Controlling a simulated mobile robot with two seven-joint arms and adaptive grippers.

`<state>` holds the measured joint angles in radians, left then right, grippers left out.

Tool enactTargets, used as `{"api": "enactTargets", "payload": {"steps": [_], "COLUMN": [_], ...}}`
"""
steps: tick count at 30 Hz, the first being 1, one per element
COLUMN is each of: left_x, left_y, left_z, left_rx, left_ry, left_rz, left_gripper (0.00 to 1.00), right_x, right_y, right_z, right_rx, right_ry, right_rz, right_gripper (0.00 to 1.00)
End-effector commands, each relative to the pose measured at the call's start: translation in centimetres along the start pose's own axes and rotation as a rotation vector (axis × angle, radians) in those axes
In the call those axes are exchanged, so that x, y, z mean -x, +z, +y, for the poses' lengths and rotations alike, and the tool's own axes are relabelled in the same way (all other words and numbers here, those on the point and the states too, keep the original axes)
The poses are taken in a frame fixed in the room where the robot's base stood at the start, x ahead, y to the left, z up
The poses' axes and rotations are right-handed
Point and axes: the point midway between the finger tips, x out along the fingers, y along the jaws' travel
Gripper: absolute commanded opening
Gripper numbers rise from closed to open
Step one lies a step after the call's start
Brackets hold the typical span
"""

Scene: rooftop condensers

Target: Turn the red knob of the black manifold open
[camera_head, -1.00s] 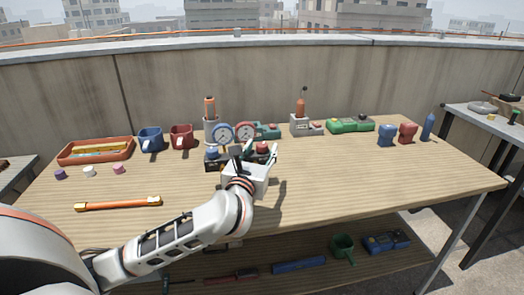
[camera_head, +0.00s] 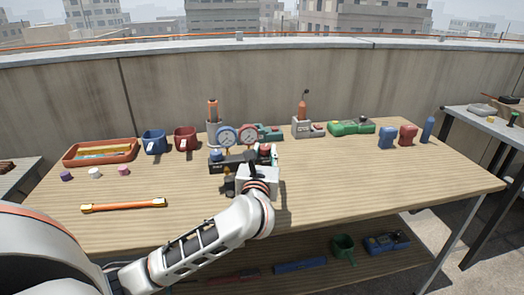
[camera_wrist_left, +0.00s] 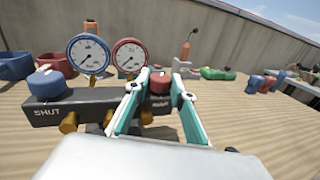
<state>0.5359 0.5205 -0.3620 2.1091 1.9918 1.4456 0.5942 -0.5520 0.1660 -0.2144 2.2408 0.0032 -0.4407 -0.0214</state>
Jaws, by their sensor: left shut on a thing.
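The black manifold (camera_head: 232,164) stands on the wooden table, with a blue gauge (camera_head: 227,137) and a red gauge (camera_head: 248,135) behind it. In the left wrist view the manifold (camera_wrist_left: 85,107) has "SHUT" lettering at its left end, under the blue knob (camera_wrist_left: 47,82). The red knob (camera_wrist_left: 159,86) is at its right end. My left gripper (camera_wrist_left: 160,81) is shut on the red knob, a finger on each side. The lettering beneath the red knob is partly hidden. In the head view my gripper (camera_head: 265,158) covers the manifold's right end. My right gripper is out of view.
An orange tray (camera_head: 101,153), blue mug (camera_head: 154,142) and red mug (camera_head: 185,139) stand at the left. A grey device (camera_head: 303,126) and green device (camera_head: 350,127) stand behind, to the right. The table's right front is clear.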

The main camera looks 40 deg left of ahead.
Motion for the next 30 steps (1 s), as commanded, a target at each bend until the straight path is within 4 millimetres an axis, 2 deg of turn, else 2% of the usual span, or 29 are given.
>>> {"api": "enactTargets", "payload": {"steps": [3, 19, 30], "left_x": [0.1, -0.2, -0.3], "left_y": [0.4, -0.2, 0.0], "left_z": [-0.4, -0.9, -0.9], "left_rx": [0.009, 0.001, -0.001], "left_ry": [0.077, 0.437, 0.553], "left_rz": [0.005, 0.025, 0.026], "left_gripper": [0.02, 0.02, 0.02], "right_x": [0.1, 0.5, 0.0], "right_y": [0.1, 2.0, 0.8], "right_z": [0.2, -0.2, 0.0], "right_rx": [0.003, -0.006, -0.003], "right_ry": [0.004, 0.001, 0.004], "right_rz": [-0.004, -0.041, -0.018], "right_gripper": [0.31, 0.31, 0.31]}}
